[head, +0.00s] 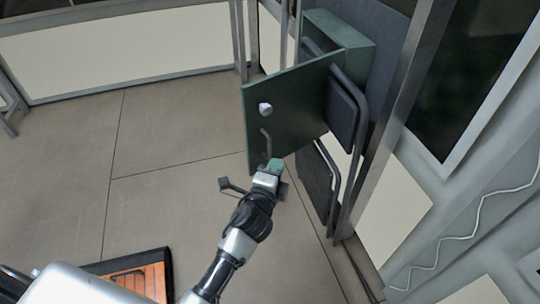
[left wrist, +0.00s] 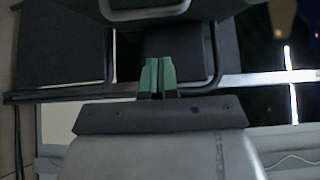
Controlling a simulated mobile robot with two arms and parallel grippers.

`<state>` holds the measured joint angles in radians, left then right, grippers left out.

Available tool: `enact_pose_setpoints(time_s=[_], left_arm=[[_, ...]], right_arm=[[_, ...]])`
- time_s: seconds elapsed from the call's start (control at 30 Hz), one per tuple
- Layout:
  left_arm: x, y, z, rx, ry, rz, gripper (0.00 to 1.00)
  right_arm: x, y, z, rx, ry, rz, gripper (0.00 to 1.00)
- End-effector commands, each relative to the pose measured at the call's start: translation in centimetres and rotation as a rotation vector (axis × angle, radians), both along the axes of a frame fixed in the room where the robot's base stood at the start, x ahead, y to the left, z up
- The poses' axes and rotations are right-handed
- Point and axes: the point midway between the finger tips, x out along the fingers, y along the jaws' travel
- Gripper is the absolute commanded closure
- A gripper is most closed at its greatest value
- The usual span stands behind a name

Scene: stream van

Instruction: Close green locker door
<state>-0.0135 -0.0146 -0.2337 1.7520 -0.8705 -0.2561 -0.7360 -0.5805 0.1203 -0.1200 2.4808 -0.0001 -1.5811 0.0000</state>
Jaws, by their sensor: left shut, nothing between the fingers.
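The green locker (head: 352,38) is mounted on the wall at the upper middle of the head view. Its dark green door (head: 300,95) stands open, swung out to the left. The door carries a pale round knob (head: 265,109) and a curved handle (head: 266,138) below it. My left gripper (head: 275,166) is at the door's lower left corner, just below the handle; whether it touches the door I cannot tell. Its green fingers (left wrist: 158,75) are together with nothing between them in the left wrist view. My right gripper is not in view.
Dark panels with tubular frames, like folding seats (head: 342,115), stand right of the door, and another (head: 318,185) is below. A metal post (head: 385,130) rises beside them. An orange slatted item (head: 138,278) lies at lower left. The floor (head: 165,140) left of the door is clear.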

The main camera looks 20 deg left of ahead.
Motion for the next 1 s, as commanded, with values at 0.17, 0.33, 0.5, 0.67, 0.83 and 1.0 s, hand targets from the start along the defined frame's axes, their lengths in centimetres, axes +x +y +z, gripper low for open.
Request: enact_pose_setpoints(time_s=[0.17,0.33,0.5,0.67,0.83,1.0], left_arm=[[2.5,1.5,0.0,0.003,0.0,0.001,1.0],[3.6,2.5,-0.1,-0.001,0.001,0.0,1.0],[3.8,2.7,0.0,-0.001,0.001,0.0,1.0],[3.8,2.7,0.0,-0.001,0.001,0.0,1.0],[3.8,2.9,0.0,0.0,0.001,-0.004,1.0],[4.2,3.9,0.1,0.005,0.001,-0.032,1.0]], right_arm=[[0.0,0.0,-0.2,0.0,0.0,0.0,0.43],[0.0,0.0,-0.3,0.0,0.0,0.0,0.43],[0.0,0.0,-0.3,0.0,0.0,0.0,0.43],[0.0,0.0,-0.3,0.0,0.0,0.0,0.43],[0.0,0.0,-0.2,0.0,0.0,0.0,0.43],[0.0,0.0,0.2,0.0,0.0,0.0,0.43]])
